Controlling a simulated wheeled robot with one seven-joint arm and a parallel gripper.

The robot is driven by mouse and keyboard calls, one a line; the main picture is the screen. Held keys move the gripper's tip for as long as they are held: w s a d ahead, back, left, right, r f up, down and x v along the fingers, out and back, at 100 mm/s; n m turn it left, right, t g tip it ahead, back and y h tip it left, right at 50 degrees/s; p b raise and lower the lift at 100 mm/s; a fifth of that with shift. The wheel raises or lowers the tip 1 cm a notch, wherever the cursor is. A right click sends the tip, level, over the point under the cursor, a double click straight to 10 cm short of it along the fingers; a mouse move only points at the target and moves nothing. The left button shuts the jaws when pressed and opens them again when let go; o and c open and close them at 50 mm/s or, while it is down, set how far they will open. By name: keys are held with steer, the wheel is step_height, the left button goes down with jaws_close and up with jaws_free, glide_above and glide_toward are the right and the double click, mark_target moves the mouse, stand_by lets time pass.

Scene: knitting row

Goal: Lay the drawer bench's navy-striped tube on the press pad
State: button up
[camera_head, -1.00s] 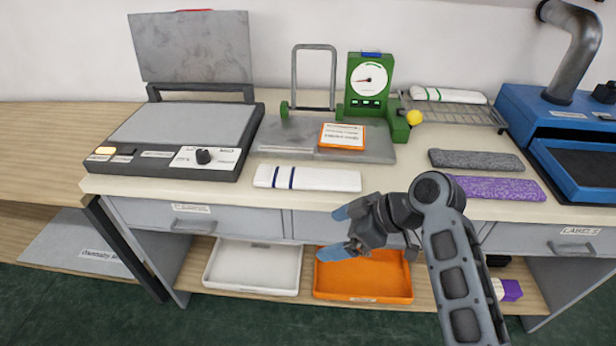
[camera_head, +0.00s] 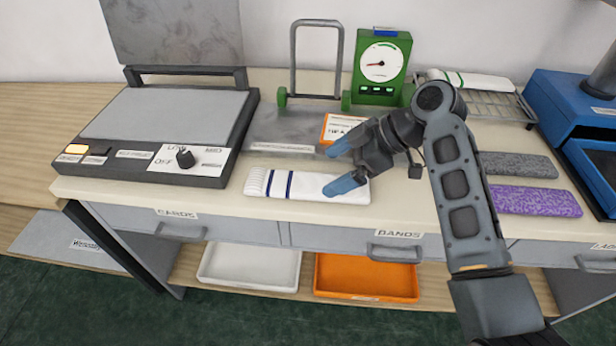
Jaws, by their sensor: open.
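The white tube with navy stripes (camera_head: 290,185) lies flat on the drawer bench top (camera_head: 420,215), near its front edge, stripes toward its left end. My gripper (camera_head: 335,168) is open and empty, its blue-tipped fingers over the tube's right part, hiding some of it. I cannot tell whether the fingers touch it. The press (camera_head: 225,175) stands to the left with its lid (camera_head: 175,32) raised. Its grey press pad (camera_head: 165,113) is bare.
A green dial device (camera_head: 378,68) with a metal frame and an orange-edged card (camera_head: 340,128) stands behind. A green-striped white tube (camera_head: 470,79) lies on a rack. Grey (camera_head: 515,164) and purple (camera_head: 530,201) tubes lie right. White (camera_head: 250,266) and orange (camera_head: 365,277) trays sit below.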

mark_target(308, 182)
steer(key=x, duration=0.2)
steer(key=p+x, duration=0.1)
steer(key=x, duration=0.4)
steer(key=shift+w+d, duration=0.1)
steer(key=shift+w, duration=0.2)
steer(key=c, duration=1)
